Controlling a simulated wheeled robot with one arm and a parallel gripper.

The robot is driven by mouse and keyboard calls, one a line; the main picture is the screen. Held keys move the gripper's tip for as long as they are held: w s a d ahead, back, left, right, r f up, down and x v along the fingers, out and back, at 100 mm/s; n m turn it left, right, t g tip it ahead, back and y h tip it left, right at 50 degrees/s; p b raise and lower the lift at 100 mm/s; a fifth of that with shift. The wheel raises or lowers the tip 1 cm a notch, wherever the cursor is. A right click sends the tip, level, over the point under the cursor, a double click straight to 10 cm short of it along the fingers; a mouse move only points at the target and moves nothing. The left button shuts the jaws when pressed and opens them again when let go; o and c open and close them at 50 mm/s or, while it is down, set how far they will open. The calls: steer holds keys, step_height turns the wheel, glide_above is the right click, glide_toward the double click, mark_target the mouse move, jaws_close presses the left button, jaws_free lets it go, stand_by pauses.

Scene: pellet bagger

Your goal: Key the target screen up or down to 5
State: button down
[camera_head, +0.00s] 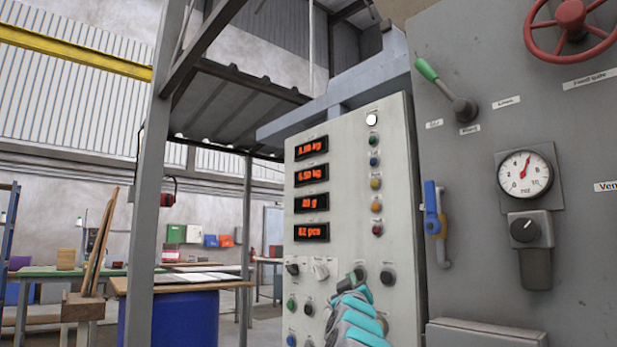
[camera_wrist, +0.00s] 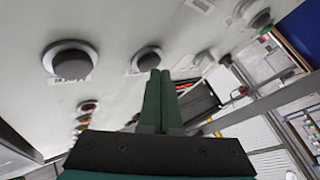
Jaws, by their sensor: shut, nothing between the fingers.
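The grey control panel (camera_head: 345,180) carries a column of dark screens with orange digits. The top screen (camera_head: 311,147) and second screen (camera_head: 311,174) end in kg, the third screen (camera_head: 311,203) seems to read 20 g, and the bottom screen (camera_head: 311,231) seems to read 12 pcs. Their labels are too small to tell which is the target screen. My gripper (camera_head: 358,276) is shut and empty at the lower panel. In the wrist view its tips (camera_wrist: 160,76) are beside a dark round button (camera_wrist: 147,60); contact cannot be told. Another dark button (camera_wrist: 72,62) is left of it.
Coloured lamps or buttons (camera_head: 375,182) run down the panel's right side. Dark and white knobs (camera_head: 320,268) and small buttons (camera_head: 291,304) lie left of my gripper. A gauge (camera_head: 525,174), green-tipped lever (camera_head: 447,91) and blue handle (camera_head: 432,212) are on the grey machine at right.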

steer(key=shift+w+d, duration=0.2)
steer(key=shift+w, duration=0.05)
stand_by(0.3)
steer(key=shift+s+a+r+p, duration=0.1)
steer(key=shift+s+a+p, duration=0.4)
steer(key=shift+s, duration=0.1)
steer(key=s+a+p, duration=0.2)
steer(key=s+a, duration=0.2)
steer(key=shift+a, duration=0.15)
stand_by(0.6)
